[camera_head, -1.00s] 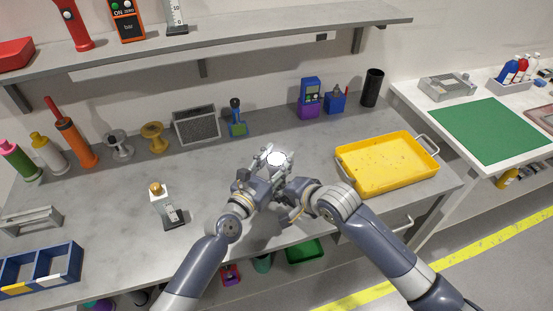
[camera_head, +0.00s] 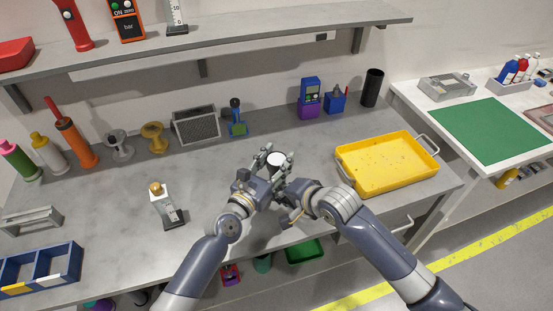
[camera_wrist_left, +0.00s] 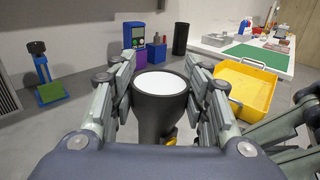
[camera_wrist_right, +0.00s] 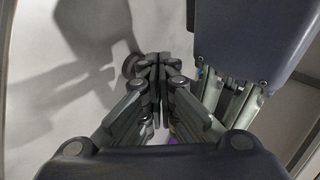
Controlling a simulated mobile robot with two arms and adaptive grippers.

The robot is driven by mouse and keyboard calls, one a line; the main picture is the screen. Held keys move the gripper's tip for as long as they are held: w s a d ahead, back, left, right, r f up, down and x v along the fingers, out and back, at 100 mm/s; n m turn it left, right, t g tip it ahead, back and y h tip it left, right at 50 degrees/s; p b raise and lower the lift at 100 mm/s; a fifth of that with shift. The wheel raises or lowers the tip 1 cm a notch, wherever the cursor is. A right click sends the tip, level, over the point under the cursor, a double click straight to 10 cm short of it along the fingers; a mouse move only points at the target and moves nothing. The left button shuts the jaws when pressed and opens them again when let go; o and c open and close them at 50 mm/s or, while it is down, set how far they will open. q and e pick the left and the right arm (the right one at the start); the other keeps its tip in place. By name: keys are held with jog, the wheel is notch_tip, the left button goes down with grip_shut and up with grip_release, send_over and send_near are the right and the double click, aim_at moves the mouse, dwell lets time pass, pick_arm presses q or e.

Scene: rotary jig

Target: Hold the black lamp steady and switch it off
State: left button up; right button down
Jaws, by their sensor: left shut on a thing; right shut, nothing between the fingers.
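The black lamp (camera_head: 277,159) stands on the grey bench, its round white top facing up and looking unlit. In the left wrist view the lamp (camera_wrist_left: 158,108) is a dark, tapered body between the fingers, with a small yellow part (camera_wrist_left: 172,139) low on its side. My left gripper (camera_head: 266,160) is shut on the lamp, one finger on each side. My right gripper (camera_head: 284,183) is shut and empty, close to the lamp's near side. In the right wrist view its fingertips (camera_wrist_right: 158,63) meet. I cannot make out the switch or whether the fingertips touch the lamp.
A yellow tray (camera_head: 345,180) lies to the right. A blue-green device (camera_head: 237,122), a grey mesh-front box (camera_head: 196,125) and a blue-purple meter (camera_head: 309,100) stand behind. A white-and-black item (camera_head: 165,210) stands left of my left arm. The bench between these is mostly clear.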

jog(key=shift+s+d, duration=0.1)
jog(key=shift+s, duration=0.2)
jog(key=s+d, duration=0.1)
jog(key=s, duration=0.4)
jog(key=shift+s+d, duration=0.3)
jog(key=shift+s, duration=0.1)
pick_arm(q)
jog(key=o, duration=1.2)
